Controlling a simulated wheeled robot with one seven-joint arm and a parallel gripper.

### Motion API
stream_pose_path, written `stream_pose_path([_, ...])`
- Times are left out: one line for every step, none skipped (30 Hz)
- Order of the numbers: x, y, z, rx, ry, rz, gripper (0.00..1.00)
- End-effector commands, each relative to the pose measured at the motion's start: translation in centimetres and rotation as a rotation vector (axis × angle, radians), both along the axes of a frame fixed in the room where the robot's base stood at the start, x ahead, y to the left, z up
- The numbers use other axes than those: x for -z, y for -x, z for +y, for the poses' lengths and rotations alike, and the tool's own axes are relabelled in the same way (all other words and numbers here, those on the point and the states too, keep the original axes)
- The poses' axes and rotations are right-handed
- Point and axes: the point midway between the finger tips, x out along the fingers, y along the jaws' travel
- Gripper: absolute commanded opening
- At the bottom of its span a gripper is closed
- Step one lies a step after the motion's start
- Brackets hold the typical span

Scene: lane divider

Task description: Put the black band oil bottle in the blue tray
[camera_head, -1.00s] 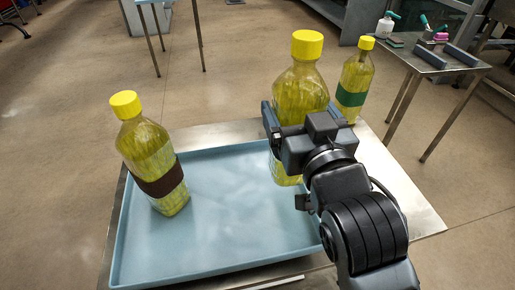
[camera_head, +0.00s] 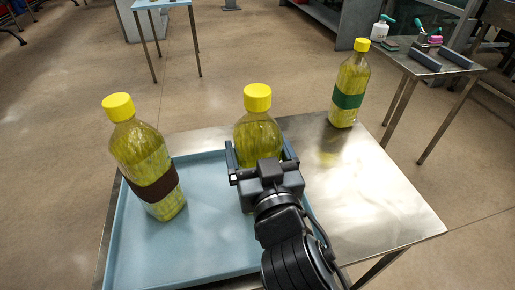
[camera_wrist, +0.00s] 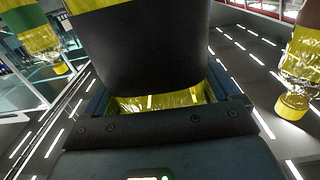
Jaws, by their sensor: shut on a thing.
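The black band oil bottle (camera_head: 258,128), yellow with a yellow cap, is upright in my gripper (camera_head: 262,158). Its wide black band (camera_wrist: 145,45) fills the middle of the wrist view, between the jaws (camera_wrist: 160,108). My gripper is shut on it. The blue tray (camera_head: 205,250) lies on the metal table, and the bottle is over its right part. My gripper and arm hide most of the bottle's lower half, so I cannot tell whether its base touches the tray floor.
A brown band bottle (camera_head: 150,170) stands in the tray's left part. A green band bottle (camera_head: 349,88) stands on the table's far right corner (camera_head: 370,200), outside the tray. The tray's middle is bare. A side table (camera_head: 425,62) with a spray bottle is behind at right.

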Motion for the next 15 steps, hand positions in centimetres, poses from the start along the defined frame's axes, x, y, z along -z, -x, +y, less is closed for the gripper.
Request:
stream_pose_path([-0.3, -0.01, 0.01, -0.001, -0.003, -0.005, 0.21])
stream_pose_path([-0.3, -0.01, 0.01, -0.001, -0.002, -0.005, 0.21])
stream_pose_path([-0.3, -0.01, 0.01, 0.0, -0.002, -0.005, 0.21])
stream_pose_path([-0.29, -0.01, 0.0, 0.0, -0.002, -0.005, 0.21])
stream_pose_path([-0.25, -0.01, 0.0, 0.0, -0.002, -0.005, 0.21])
stream_pose_path([-0.15, -0.01, 0.0, 0.0, -0.002, -0.005, 0.21])
stream_pose_path([-0.05, -0.01, 0.0, 0.0, -0.002, -0.005, 0.21])
stream_pose_path([0.05, -0.01, 0.0, 0.0, -0.002, -0.005, 0.21])
stream_pose_path([0.14, -0.01, 0.0, 0.0, -0.002, -0.005, 0.21])
stream_pose_path([0.24, 0.0, -0.01, 0.0, 0.0, 0.0, 0.93])
stream_pose_path([0.22, 0.0, -0.01, 0.0, 0.0, 0.0, 0.95])
stream_pose_path([0.23, 0.0, -0.01, 0.0, 0.0, 0.0, 0.99])
stream_pose_path([0.23, -0.01, -0.02, 0.0, 0.0, 0.0, 1.0])
stream_pose_path([0.23, -0.01, -0.02, 0.0, 0.0, 0.0, 1.0])
stream_pose_path([0.23, 0.0, -0.01, 0.0, 0.0, 0.0, 1.0])
